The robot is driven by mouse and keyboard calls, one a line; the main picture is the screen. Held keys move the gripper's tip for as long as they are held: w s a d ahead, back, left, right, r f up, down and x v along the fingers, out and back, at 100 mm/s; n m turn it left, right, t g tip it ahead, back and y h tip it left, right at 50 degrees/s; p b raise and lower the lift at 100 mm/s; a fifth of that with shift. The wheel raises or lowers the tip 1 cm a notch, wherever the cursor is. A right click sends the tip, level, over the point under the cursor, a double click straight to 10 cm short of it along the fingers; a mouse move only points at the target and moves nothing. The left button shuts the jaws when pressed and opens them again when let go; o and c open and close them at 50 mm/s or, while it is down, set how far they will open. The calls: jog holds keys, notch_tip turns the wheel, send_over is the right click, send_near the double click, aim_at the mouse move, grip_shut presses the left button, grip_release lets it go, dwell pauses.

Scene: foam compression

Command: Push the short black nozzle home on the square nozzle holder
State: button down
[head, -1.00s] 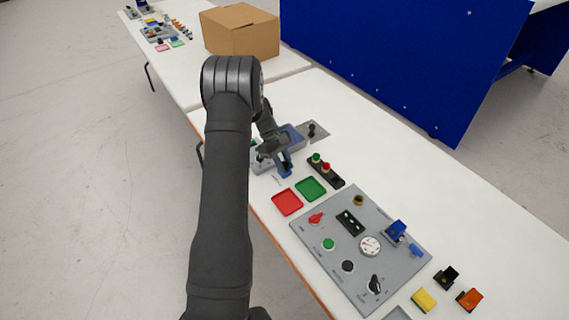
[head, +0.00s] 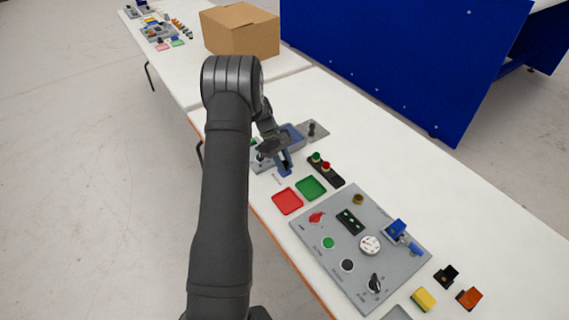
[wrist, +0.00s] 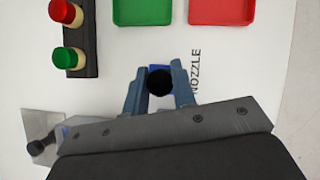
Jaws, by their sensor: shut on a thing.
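The short black nozzle (wrist: 159,82) shows in the wrist view as a dark round end between the two blue fingers of my gripper (wrist: 160,90). My gripper is shut on it. A small patch of blue, likely the square nozzle holder (wrist: 156,68), shows just behind the nozzle, beside the printed word NOZZLE (wrist: 196,72). The nozzle covers most of this patch, so I cannot tell whether the two touch or how deep the nozzle sits. In the head view my gripper (head: 285,167) points down close to the white table, and the nozzle is too small to make out.
A green tray (head: 311,188) and a red tray (head: 287,201) lie close to my gripper. A black strip with green and red knobs (head: 325,171) is beside them. A grey plate with a black peg (head: 313,131) stands behind. A grey control panel (head: 345,262) lies in front.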

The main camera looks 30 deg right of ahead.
jog(key=shift+s+a+f, duration=0.15)
jog(key=shift+f, duration=0.55)
jog(key=c, duration=1.3)
grip_release()
jog(key=shift+o, duration=0.9)
jog(key=v, duration=1.8)
jog(key=shift+r, duration=0.4)
jog(key=x, duration=1.8)
jog(key=shift+f, duration=0.1)
jog(key=v, duration=1.8)
